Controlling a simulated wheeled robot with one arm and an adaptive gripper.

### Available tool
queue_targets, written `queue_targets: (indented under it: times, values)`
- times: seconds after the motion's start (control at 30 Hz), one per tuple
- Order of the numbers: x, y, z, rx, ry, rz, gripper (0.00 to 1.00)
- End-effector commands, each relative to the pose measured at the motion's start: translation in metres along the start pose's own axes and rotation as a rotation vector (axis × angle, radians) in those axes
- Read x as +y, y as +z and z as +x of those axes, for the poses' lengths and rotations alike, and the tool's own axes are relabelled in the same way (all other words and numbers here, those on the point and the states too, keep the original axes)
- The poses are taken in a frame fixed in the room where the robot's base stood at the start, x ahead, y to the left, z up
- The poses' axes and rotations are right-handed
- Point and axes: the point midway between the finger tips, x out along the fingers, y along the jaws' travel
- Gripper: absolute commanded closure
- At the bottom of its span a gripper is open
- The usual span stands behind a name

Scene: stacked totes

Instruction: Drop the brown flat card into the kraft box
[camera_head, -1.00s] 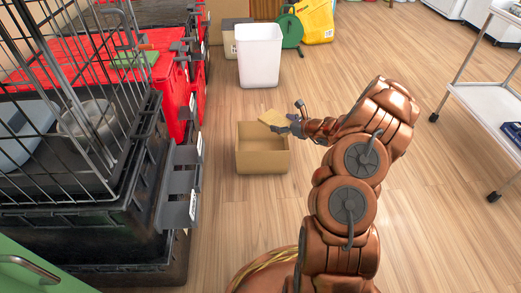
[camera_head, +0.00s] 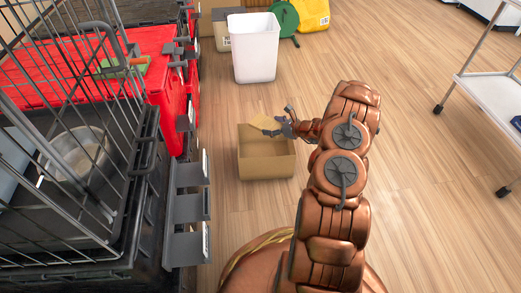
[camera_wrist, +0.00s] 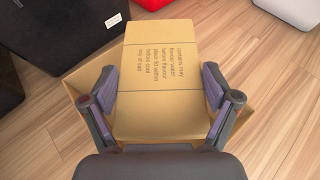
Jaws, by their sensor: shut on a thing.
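The brown flat card (camera_wrist: 160,70) is in my gripper, with lines of dark print and a dark line across it in the wrist view. In the head view the card (camera_head: 264,122) is over the opening of the kraft box (camera_head: 266,166). My gripper (camera_head: 285,128) is shut on the card, one finger at each side of it in the wrist view (camera_wrist: 161,92). The kraft box is open at the top and stands on the floor. In the wrist view the card hides most of the box (camera_wrist: 240,123), and only parts of its sides show.
A white bin (camera_head: 254,50) stands behind the box. Red totes (camera_head: 130,50) and a black wire cage (camera_head: 75,130) are on the left. A white cart (camera_head: 490,92) is at the right. The wooden floor between box and cart is clear.

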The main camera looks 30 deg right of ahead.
Motion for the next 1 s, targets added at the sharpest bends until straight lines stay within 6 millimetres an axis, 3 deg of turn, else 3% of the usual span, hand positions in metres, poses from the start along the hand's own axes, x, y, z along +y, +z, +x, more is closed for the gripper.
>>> queue_targets:
  times: [0.6, 0.97, 1.0]
  values:
    - [0.0, -0.052, 0.02, 0.001, -0.001, 0.003, 0.47]
    - [0.0, -0.054, 0.022, 0.0, -0.001, 0.001, 0.47]
    - [0.0, -0.054, 0.022, 0.0, -0.001, 0.001, 0.09]
